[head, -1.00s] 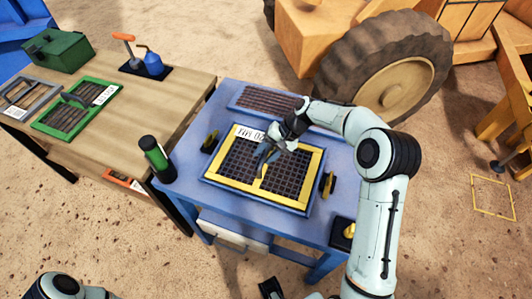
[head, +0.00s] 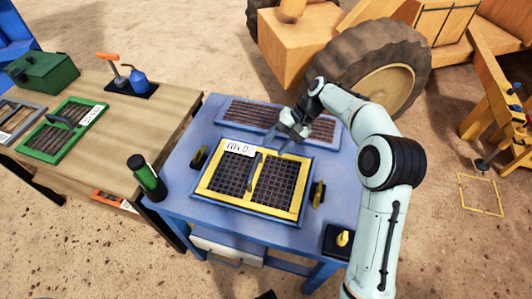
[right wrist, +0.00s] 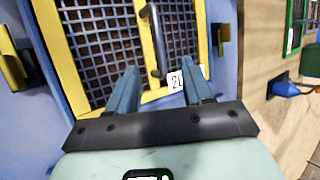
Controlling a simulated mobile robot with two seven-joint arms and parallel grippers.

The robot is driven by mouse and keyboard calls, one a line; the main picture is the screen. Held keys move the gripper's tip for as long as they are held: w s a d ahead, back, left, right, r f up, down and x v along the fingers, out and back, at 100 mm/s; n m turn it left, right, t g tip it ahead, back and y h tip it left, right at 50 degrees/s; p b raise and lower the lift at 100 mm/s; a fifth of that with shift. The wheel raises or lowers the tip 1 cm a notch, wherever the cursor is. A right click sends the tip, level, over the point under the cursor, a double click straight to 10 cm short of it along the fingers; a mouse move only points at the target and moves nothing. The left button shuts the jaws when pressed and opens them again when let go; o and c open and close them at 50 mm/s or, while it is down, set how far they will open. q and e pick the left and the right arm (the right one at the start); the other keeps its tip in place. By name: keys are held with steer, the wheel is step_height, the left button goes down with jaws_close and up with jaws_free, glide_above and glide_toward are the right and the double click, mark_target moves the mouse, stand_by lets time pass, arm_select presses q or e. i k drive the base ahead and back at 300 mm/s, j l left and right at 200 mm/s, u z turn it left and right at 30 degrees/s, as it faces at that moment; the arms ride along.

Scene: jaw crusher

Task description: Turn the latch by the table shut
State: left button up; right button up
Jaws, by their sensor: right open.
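A yellow-framed mesh screen (head: 210,187) with a dark bar handle (head: 256,163) lies in the blue table. The latch on its left side (head: 199,158), nearer the wooden table, is black and yellow; it shows at the upper right in the right wrist view (right wrist: 222,38). A second yellow latch (head: 318,193) is on the screen's right side, at the left in the right wrist view (right wrist: 15,62). How far either latch is turned is hard to tell. My right gripper (head: 276,143) is open and empty above the screen's far edge, apart from both latches. My left gripper is out of view.
The wooden table (head: 168,112) stands left, with a green-framed screen (head: 62,131) and a blue can (head: 140,80). A dark green bottle (head: 147,178) stands at the blue table's left edge. A dark-grated panel (head: 240,108) lies behind the screen. A big tyre (head: 345,65) stands beyond.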

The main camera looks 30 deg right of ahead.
mark_target(198, 154)
steer(key=k+j, duration=0.75)
steer(key=j, duration=0.2)
